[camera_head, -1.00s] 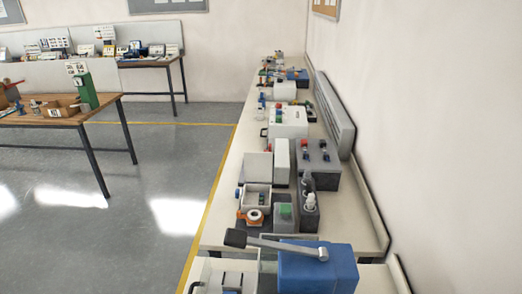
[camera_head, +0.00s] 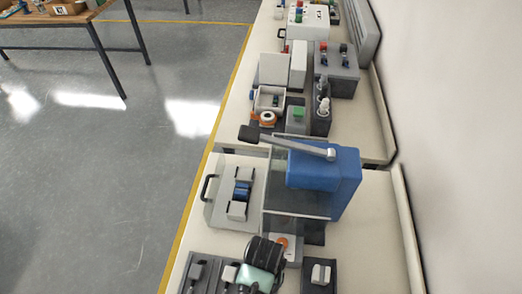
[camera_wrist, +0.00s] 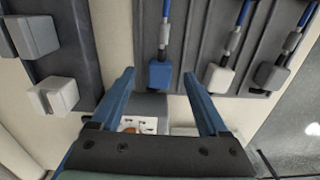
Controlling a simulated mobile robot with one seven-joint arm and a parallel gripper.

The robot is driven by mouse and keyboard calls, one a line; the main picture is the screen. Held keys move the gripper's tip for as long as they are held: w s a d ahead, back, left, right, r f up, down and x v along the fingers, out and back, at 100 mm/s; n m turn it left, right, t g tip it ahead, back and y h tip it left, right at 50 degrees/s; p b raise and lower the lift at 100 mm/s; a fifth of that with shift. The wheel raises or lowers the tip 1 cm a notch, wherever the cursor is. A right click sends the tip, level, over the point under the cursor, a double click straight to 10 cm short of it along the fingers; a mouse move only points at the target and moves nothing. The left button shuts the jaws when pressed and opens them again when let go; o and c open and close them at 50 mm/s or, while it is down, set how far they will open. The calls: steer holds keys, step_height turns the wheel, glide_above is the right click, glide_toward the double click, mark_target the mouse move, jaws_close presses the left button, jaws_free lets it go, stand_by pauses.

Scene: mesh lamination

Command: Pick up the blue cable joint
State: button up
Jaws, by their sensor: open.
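The blue cable joint (camera_wrist: 160,76) is a small blue block with a cable rising from it in the wrist view. It sits in a dark grey slotted holder (camera_wrist: 182,58), beside a white joint (camera_wrist: 217,78) and a dark grey joint (camera_wrist: 270,75). My gripper (camera_wrist: 158,86) is open and empty, with its blue fingers to the left and right of the blue joint in the picture. I cannot tell the remaining height gap. In the head view my gripper and wrist (camera_head: 262,262) cover part of the holder, and the blue joint is hidden there.
A blue lever machine (camera_head: 322,172) with a clear guard stands behind my gripper on the white bench. A plate with a black handle (camera_head: 208,190) lies to its left. A dark block with light pieces (camera_head: 320,275) is on the right, near the wall.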

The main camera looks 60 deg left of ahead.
steer(key=shift+f, duration=1.5)
jaws_close()
